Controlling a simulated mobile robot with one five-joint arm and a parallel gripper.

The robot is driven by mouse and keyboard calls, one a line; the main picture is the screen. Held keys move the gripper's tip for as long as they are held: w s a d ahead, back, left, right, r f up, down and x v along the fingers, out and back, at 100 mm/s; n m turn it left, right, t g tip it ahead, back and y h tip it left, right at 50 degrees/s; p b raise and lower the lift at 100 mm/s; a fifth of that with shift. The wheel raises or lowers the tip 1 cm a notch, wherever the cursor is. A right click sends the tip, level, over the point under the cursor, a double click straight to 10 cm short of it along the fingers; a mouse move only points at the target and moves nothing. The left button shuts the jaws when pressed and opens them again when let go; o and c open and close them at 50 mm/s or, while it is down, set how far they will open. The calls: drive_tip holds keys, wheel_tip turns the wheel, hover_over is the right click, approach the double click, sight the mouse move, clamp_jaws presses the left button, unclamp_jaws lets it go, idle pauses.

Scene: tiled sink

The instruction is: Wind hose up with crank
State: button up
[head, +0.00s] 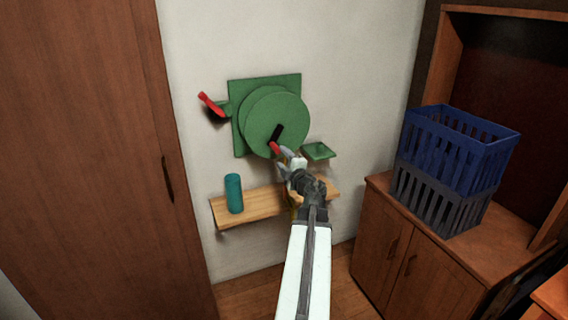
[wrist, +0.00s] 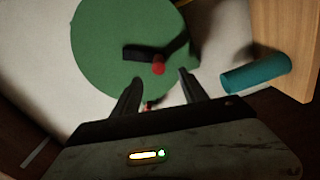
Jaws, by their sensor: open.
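In the wrist view the crank (wrist: 160,51) and red knob (wrist: 158,68) lie just ahead of my open fingers. My gripper (head: 284,154) is at the knob in the head view. In the wrist view my gripper (wrist: 160,85) is open, with the knob beyond and between the fingertips. I cannot tell whether they touch. The hose itself is not clearly visible.
A red lever or nozzle (head: 211,104) sticks out left of the reel. A small green tray (head: 318,151) is at its lower right. A wooden shelf (head: 262,203) below bears a teal cylinder (head: 234,194).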

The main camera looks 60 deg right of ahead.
sight(274, 147)
drive_tip(key=x, duration=1)
drive_tip(key=shift+s+d+f, duration=0.1)
drive_tip(key=shift+s+d, duration=0.15)
clamp_jaws()
